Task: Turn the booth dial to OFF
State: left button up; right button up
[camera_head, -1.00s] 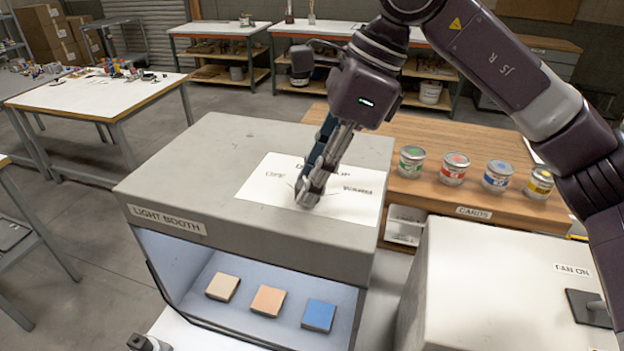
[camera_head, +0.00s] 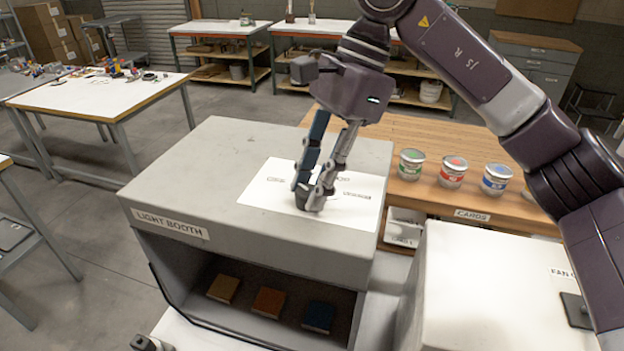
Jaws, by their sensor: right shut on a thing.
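The light booth (camera_head: 235,232) is a grey box with a LIGHT BOOTH label on its front. A white label plate (camera_head: 268,192) lies on its top, with words printed around the dial; they are too small to read surely. The dark dial (camera_head: 305,199) on this plate is mostly hidden by my fingers. My right gripper (camera_head: 312,193) points down from above and is shut on the dial. The inside of the booth is dark, with three coloured blocks on its floor. A small part at the bottom left edge (camera_head: 150,343) may be my left gripper; its jaws do not show clearly.
Several paint cans, such as the red one (camera_head: 452,171), stand on the wooden counter (camera_head: 440,140) behind and right of the booth. A white-topped cabinet (camera_head: 490,275) with a FAN label stands to the right. A worktable (camera_head: 90,95) is at the back left.

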jog(key=o, duration=1.2)
jog(key=shift+c, duration=0.2)
jog(key=v, duration=1.2)
jog(key=shift+w+d+f, duration=0.1)
